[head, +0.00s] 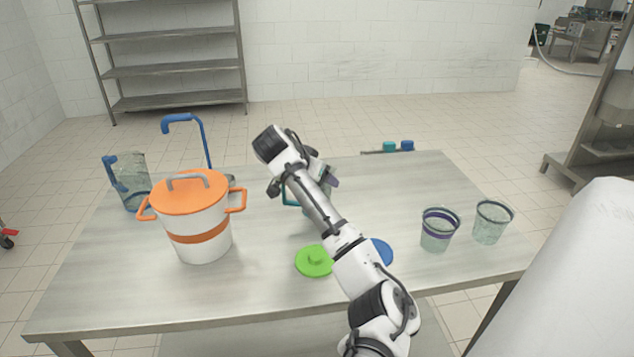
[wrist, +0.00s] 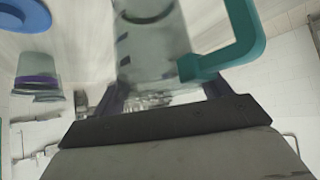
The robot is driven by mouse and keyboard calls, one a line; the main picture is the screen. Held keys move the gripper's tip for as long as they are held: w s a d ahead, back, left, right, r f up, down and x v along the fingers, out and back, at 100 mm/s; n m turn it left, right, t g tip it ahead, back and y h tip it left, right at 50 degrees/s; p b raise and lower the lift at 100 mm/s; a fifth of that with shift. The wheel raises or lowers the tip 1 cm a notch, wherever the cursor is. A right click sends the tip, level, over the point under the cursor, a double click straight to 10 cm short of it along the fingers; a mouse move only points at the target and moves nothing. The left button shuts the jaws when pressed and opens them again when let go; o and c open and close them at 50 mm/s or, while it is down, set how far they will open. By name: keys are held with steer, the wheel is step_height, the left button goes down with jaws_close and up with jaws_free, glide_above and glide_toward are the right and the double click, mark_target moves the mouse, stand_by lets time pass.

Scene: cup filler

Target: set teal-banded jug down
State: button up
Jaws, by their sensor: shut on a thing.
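The teal-banded jug is clear, with a teal handle (wrist: 240,42). Its clear body (wrist: 155,45) fills the top middle of the wrist view, between the fingers of my gripper (wrist: 163,92). My gripper is shut on it. In the head view my arm hides most of the jug; part of its teal handle (head: 286,194) shows left of the arm, over the middle of the table (head: 270,270). One finger of my gripper also shows there (head: 332,182). The jug's base is hidden in the head view, so I cannot tell whether it touches the table.
An orange-lidded white pot (head: 198,222), a blue-handled jug (head: 130,182) and a blue ladle (head: 190,130) are at left. A green lid (head: 314,261) and a blue lid (head: 382,251) lie in front. A purple-banded cup (head: 437,232) and a dark-rimmed cup (head: 490,224) stand right.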

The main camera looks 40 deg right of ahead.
steer(key=shift+f, duration=1.45)
steer(key=o, duration=0.8)
steer(key=shift+f, duration=0.15)
steer(key=o, duration=0.5)
